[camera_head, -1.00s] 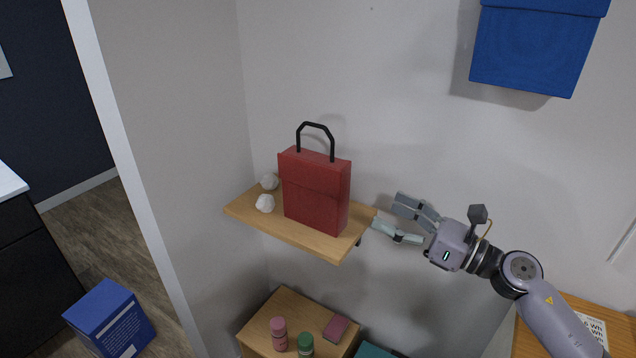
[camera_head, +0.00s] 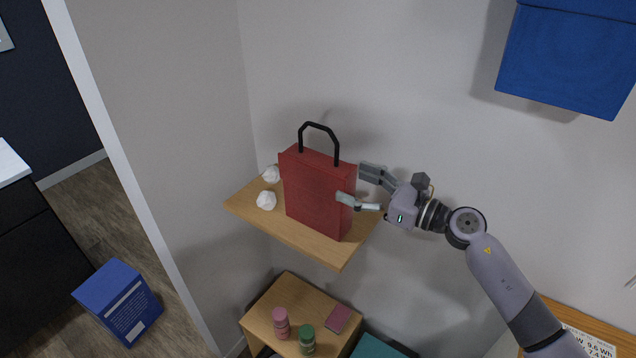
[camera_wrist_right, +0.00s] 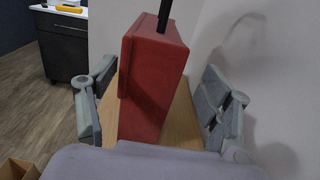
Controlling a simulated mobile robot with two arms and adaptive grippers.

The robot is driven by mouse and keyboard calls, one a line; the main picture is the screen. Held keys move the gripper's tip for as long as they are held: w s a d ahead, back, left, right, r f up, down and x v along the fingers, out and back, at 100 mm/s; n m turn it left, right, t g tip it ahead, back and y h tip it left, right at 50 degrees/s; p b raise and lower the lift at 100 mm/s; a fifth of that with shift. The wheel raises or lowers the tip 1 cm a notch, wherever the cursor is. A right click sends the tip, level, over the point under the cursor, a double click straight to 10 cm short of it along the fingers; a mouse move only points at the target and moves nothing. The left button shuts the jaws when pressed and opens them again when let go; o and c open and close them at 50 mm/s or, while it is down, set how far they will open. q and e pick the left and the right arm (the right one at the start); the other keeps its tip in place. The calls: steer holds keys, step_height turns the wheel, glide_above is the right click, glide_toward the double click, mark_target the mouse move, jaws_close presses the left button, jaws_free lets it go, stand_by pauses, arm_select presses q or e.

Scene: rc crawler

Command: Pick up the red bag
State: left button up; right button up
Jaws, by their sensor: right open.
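The red bag (camera_head: 316,193) stands upright on a small wooden wall shelf (camera_head: 293,237), its black handle (camera_head: 319,127) raised. My right gripper (camera_head: 352,184) is at the bag's right side, open, with one finger in front of the bag's right edge and the other toward the wall. In the right wrist view the bag (camera_wrist_right: 147,85) stands between the two spread fingers of the gripper (camera_wrist_right: 160,105), with gaps at both sides. My left gripper is not in view.
Two white lumps (camera_head: 266,200) lie on the shelf left of the bag. A lower wooden unit (camera_head: 262,309) holds a pink bottle (camera_head: 281,323) and a green one (camera_head: 307,339). A blue box (camera_head: 570,55) is high on the right; another blue box (camera_head: 119,302) stands on the floor.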

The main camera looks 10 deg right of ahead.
mark_target(327, 175)
steer(key=shift+w+a+r, duration=0.15)
steer(key=shift+w+a, duration=0.3)
steer(key=shift+w, duration=0.05)
steer(key=shift+w+a, duration=0.15)
steer(key=shift+a, duration=0.05)
steer(key=p+x, duration=0.2)
steer(key=x, duration=0.1)
steer(key=p+x, duration=0.1)
steer(key=x, duration=0.1)
steer(key=shift+s+a, duration=0.25)
steer(key=shift+s, duration=0.05)
steer(key=shift+w+a+f, duration=0.2)
steer(key=shift+f, duration=0.1)
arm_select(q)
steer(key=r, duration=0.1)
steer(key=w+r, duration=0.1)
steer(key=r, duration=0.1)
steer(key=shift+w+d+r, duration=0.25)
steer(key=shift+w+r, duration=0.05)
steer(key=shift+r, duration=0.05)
arm_select(e)
steer(key=shift+d, duration=0.1)
steer(key=shift+c, duration=0.2)
steer(key=shift+c, duration=0.7)
jaws_close()
